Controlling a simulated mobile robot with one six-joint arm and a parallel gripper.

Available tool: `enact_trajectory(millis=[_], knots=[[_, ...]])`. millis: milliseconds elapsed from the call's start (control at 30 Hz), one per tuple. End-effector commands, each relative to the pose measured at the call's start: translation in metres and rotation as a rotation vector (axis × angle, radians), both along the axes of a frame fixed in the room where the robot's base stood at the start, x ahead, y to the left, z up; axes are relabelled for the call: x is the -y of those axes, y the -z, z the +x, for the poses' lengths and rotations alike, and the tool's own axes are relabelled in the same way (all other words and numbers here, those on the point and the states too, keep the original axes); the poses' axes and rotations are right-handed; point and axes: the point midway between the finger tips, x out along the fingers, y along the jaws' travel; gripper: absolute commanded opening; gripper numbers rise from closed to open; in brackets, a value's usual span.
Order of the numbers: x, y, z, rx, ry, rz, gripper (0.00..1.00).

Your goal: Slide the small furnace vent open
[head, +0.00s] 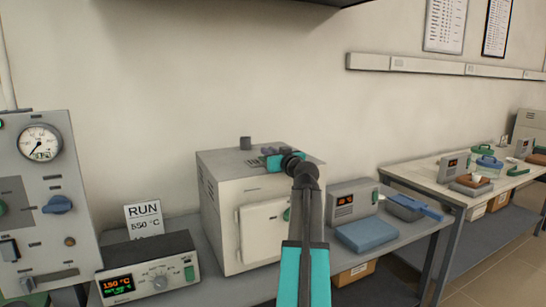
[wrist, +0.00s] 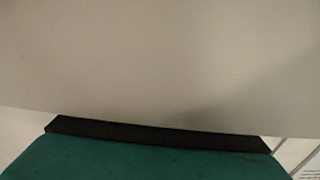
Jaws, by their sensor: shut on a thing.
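The small furnace (head: 222,175) is a pale box with a hinged front door (head: 266,230), standing on the bench in the head view. A short grey stub (head: 245,143) stands at the back of its top, and a dark slotted strip (head: 252,161) lies in front of it. My gripper (head: 268,151) is over the furnace top, right of the stub, with its dark fingers low at the surface. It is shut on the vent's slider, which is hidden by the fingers. How far the vent is open cannot be seen. The wrist view shows mostly pale wall.
A controller (head: 147,268) with a lit display stands left of the furnace, below a RUN sign (head: 144,220). A gauge panel (head: 45,190) is at far left. A small display unit (head: 352,204), a blue block (head: 366,235) and a grey tray (head: 404,209) sit to the right.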

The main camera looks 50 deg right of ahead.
Motion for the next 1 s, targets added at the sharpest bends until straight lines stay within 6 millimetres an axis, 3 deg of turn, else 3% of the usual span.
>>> enact_trajectory(millis=[267, 300, 400, 767, 1000], knots=[[0.001, -0.001, -0.001, 0.000, 0.009, -0.004, 0.00], [0.001, -0.001, 0.000, 0.000, 0.008, -0.004, 0.19], [0.000, -0.001, 0.001, 0.000, 0.006, -0.004, 0.33], [-0.005, 0.000, 0.005, 0.000, -0.004, -0.002, 0.33], [-0.010, 0.001, -0.004, -0.001, -0.005, -0.002, 0.33]])
